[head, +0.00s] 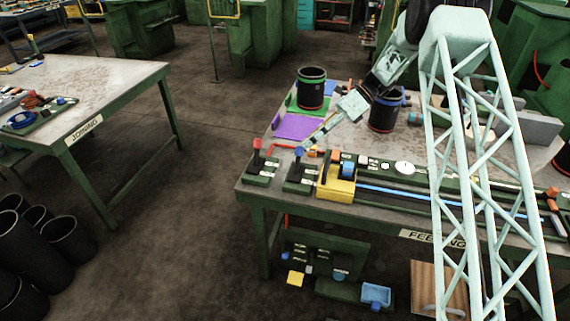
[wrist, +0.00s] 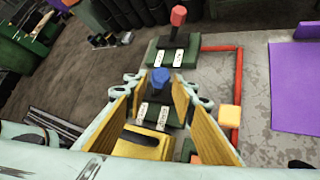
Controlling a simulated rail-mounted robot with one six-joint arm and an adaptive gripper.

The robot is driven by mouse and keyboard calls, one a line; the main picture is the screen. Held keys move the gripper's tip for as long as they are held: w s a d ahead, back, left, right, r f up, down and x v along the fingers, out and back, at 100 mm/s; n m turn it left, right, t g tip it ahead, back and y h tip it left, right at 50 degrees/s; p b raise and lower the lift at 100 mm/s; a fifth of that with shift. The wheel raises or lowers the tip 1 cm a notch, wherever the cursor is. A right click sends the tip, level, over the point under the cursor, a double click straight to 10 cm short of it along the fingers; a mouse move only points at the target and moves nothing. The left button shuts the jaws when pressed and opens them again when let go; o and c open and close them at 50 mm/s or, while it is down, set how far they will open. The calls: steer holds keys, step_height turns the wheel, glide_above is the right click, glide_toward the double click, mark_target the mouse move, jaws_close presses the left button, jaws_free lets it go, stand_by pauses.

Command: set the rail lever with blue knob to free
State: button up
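The lever with the blue knob (head: 299,151) stands on a small green base (head: 300,187) at the front left of the feeding table. In the wrist view the blue knob (wrist: 160,75) shows between the ends of my two fingers, and white labels (wrist: 154,115) lie on its base, too small to read. My gripper (head: 303,146) reaches down from the upper right to the knob. In the wrist view my gripper (wrist: 159,85) is open, with a finger on each side of the knob. I cannot tell whether either finger touches it, nor which label the lever leans toward.
A red-knobbed lever (head: 257,145) stands just left on its own green base. A yellow carriage (head: 336,186) sits close on the right, at the end of the blue rail (head: 400,193). A red bar (wrist: 238,100) runs beside the levers.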

mark_target(298, 160)
steer(key=b+x, duration=0.2)
steer(key=x, duration=1)
steer(key=shift+s+f, duration=0.1)
steer(key=shift+f, duration=0.05)
steer(key=shift+c, duration=0.5)
jaws_close()
